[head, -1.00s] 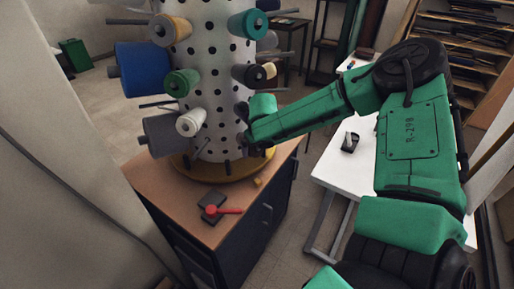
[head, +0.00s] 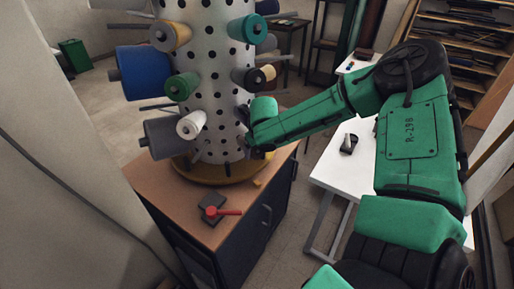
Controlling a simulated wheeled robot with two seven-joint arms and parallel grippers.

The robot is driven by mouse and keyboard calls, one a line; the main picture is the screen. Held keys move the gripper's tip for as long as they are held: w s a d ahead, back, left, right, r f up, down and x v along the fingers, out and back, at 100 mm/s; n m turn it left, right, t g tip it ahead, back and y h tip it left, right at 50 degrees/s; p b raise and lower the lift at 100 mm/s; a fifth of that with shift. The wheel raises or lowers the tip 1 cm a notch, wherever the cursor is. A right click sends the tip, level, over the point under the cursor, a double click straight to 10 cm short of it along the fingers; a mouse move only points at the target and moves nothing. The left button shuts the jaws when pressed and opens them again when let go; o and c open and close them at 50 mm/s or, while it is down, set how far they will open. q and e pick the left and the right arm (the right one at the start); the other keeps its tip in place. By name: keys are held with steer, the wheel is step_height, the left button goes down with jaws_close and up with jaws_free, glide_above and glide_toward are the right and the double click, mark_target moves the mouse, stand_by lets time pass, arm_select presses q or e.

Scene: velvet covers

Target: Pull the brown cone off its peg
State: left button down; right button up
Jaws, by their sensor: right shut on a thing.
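A white perforated drum (head: 217,62) with pegs stands on a yellow round base (head: 205,172), carrying several coloured cones and spools. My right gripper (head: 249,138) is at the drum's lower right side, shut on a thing. Its jaws are small, dark and partly hidden by my green wrist, and I cannot make out what they hold. No clearly brown cone shows. A tan-ochre cone (head: 171,37) sits on a peg at the upper left, away from the gripper. My left gripper is out of view.
The drum stands on a brown-topped cabinet (head: 165,195). A red-handled tool on a dark block (head: 212,208) lies in front. Blue (head: 143,72), green (head: 182,87), white (head: 190,125) and teal (head: 247,28) pieces stick out from the drum. A white table (head: 345,175) is at right.

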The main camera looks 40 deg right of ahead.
steer(key=shift+s, duration=0.1)
steer(key=shift+s+r+p, duration=0.3)
steer(key=shift+s+p, duration=0.3)
steer(key=shift+p, duration=0.05)
steer(key=s+a+r+p, duration=0.1)
steer(key=s+r+p, duration=0.1)
steer(key=s+p, duration=0.7)
steer(key=s, duration=0.4)
steer(key=shift+s+a+p, duration=0.15)
steer(key=shift+s+p, duration=0.05)
steer(key=shift+p, duration=0.1)
steer(key=shift+s+a, duration=0.15)
steer(key=shift+s, duration=2.3)
